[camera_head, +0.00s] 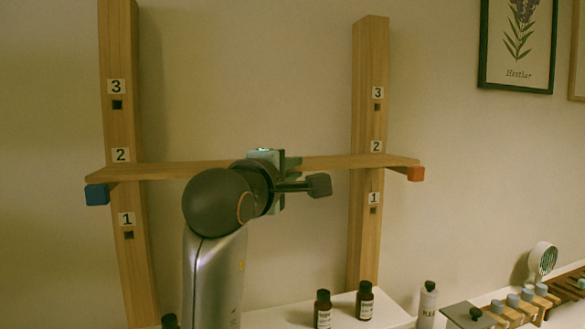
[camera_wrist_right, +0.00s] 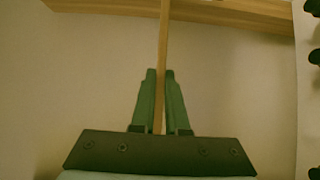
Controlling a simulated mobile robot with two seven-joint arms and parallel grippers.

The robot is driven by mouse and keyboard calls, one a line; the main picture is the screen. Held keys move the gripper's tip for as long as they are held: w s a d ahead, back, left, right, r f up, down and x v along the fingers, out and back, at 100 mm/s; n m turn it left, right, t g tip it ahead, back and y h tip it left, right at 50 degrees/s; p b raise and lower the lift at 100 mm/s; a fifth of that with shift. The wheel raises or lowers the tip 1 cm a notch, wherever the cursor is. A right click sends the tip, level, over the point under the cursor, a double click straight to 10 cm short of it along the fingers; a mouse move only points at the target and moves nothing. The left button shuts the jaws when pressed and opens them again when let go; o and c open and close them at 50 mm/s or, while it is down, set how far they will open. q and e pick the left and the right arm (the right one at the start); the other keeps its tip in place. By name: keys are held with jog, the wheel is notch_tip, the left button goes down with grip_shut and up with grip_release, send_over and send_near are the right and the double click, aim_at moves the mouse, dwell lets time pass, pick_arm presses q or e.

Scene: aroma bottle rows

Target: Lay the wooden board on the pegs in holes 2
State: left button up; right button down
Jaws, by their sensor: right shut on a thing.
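The wooden board (camera_head: 335,162) spans both upright posts at the level of the labels 2. A blue peg (camera_head: 97,195) sticks out under its left end, and an orange-red peg (camera_head: 416,174) under its right end. I cannot tell whether the board touches both pegs. My right gripper (camera_head: 289,166) is shut on the board near its middle, partly hidden by its own wrist. In the right wrist view, the green fingers (camera_wrist_right: 160,78) pinch the board (camera_wrist_right: 164,40), which shows edge-on. My left gripper is out of view.
The left post (camera_head: 120,60) and right post (camera_head: 369,60) have empty holes at 1 and 3. Below, several brown bottles (camera_head: 323,312) stand on a white shelf (camera_head: 385,314). A white bottle (camera_head: 427,303) and grey-capped blocks stand at the lower right. Framed pictures (camera_head: 517,50) hang at the upper right.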

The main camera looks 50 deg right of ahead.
jog(key=c, duration=0.8)
grip_release()
jog(key=shift+f, duration=0.1)
jog(key=shift+c, duration=0.2)
jog(key=b+v, duration=0.2)
jog(key=v, duration=1)
jog(key=shift+a+b, duration=0.3)
jog(key=shift+b, duration=0.05)
jog(key=shift+s, duration=0.15)
